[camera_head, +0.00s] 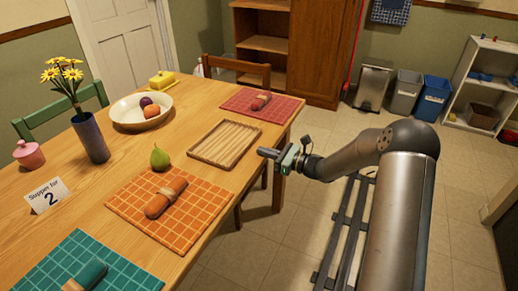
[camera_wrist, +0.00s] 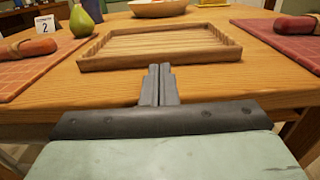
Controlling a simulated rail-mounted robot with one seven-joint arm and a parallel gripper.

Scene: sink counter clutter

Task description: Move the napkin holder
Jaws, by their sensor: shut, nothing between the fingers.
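I cannot make out a clear napkin holder on the wooden table. A ribbed wooden tray (camera_head: 225,144) lies near the table's right edge, and it fills the middle of the wrist view (camera_wrist: 160,42). Tied rolled napkins lie on the placemats: orange (camera_head: 158,205), red (camera_head: 261,101) and teal (camera_head: 92,272). My gripper (camera_head: 262,152) is at the table's edge, just right of the tray. In the wrist view its fingers (camera_wrist: 160,72) are together and empty, pointing at the tray's near rim. I cannot tell whether they touch it.
A green pear (camera_head: 160,159) stands left of the tray. A white fruit bowl (camera_head: 127,116), a dark flower vase (camera_head: 90,138), a pink jar (camera_head: 28,154), a yellow butter dish (camera_head: 162,80) and a supper card (camera_head: 47,195) stand farther left. Chairs flank the table.

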